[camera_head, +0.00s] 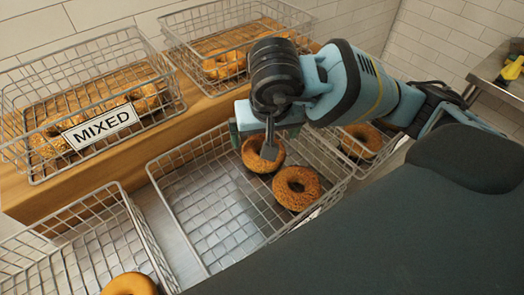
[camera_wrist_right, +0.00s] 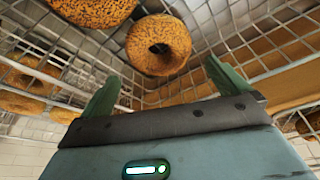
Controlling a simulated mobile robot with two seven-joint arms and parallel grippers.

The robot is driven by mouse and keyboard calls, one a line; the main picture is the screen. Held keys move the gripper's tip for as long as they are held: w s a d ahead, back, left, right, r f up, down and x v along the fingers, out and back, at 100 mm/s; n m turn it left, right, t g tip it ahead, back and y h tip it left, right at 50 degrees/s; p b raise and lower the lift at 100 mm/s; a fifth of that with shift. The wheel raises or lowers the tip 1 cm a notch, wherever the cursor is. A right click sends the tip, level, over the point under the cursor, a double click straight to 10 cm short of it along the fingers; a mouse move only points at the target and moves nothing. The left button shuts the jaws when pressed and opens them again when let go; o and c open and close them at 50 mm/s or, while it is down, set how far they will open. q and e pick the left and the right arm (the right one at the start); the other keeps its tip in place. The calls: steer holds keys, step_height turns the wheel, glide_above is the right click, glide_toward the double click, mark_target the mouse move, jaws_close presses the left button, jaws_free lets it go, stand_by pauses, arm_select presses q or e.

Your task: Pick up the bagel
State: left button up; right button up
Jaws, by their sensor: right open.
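My right gripper (camera_head: 262,132) reaches in from the right, at the far end of the middle front wire basket (camera_head: 160,205). A seeded brown bagel (camera_head: 252,162) lies in that basket close below the gripper, partly hidden by it. A second bagel (camera_head: 297,203) lies beside it, nearer the camera. In the right wrist view my right gripper (camera_wrist_right: 163,85) is open with its green fingers apart. One bagel (camera_wrist_right: 158,66) shows ahead, roughly between the fingertips, with no visible grip on it. Another bagel (camera_wrist_right: 92,14) is at the top left. My left gripper is out of view.
A wire basket labelled MIXED (camera_head: 101,129) and another basket (camera_head: 176,38) of bagels stand on the wooden shelf (camera_head: 205,108) behind. Another bagel (camera_head: 362,136) lies right of the gripper. Basket walls surround the gripper.

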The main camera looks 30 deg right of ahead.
steer(key=shift+s+x, duration=0.15)
steer(key=shift+x, duration=0.95)
steer(key=shift+s+x, duration=0.15)
steer(key=shift+x, duration=1)
steer(key=shift+w+f, duration=0.2)
steer(key=shift+f, duration=0.5)
steer(key=c, duration=0.7)
steer(key=shift+o, duration=0.2)
steer(key=shift+r, duration=0.1)
